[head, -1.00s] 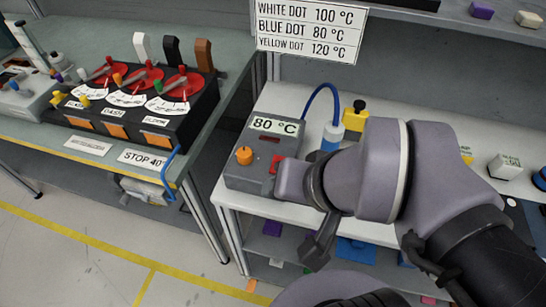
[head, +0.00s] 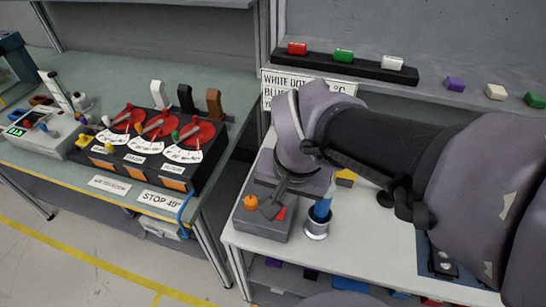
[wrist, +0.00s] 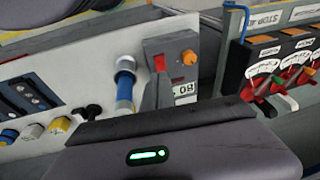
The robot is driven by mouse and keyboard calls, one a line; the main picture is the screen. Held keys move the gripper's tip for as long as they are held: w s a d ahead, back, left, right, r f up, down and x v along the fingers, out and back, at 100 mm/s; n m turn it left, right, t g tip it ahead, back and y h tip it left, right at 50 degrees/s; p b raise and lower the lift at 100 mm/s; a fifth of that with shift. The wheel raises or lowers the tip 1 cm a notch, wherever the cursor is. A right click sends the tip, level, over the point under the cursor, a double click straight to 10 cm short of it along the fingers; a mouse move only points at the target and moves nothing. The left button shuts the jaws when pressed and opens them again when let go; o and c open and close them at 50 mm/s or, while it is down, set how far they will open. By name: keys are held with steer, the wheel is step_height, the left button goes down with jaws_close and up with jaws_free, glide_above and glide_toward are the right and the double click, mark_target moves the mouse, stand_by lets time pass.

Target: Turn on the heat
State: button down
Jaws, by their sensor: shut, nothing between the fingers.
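The grey heater box (head: 262,226) stands at the left end of the white bench. It has an orange knob (head: 251,202) and a red switch (head: 281,213) on top. In the wrist view the box (wrist: 180,45) shows the red switch (wrist: 158,62), the orange knob (wrist: 190,57) and part of the display (wrist: 183,90), upside down. My gripper (head: 270,208) is shut and empty, its dark tip over the box between knob and switch in the head view. I cannot tell whether it touches the box. My arm hides the display in the head view.
A blue and metal cylinder (head: 317,228) stands close right of the box. The temperature sign (head: 285,82) behind is partly hidden by my arm. A panel with red dials (head: 160,145) stands on the left bench, across a gap. Coloured blocks (head: 343,56) sit on the back shelf.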

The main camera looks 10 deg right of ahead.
steer(key=shift+g+h, duration=0.5)
steer(key=shift+h, duration=0.1)
steer(key=w+p, duration=0.1)
steer(key=w+r+p, duration=0.2)
steer(key=p, duration=0.1)
steer(key=shift+w+a, duration=0.3)
steer(key=shift+f, duration=0.1)
steer(key=f+b, duration=0.2)
steer(key=f, duration=0.2)
steer(key=w+d+f+b, duration=0.1)
steer(key=f+b, duration=0.1)
steer(key=f, duration=0.3)
steer(key=w+f+b, duration=0.1)
steer(key=f+b, duration=0.1)
steer(key=f, duration=0.2)
steer(key=shift+w+d+f, duration=0.15)
steer(key=shift+f, duration=0.1)
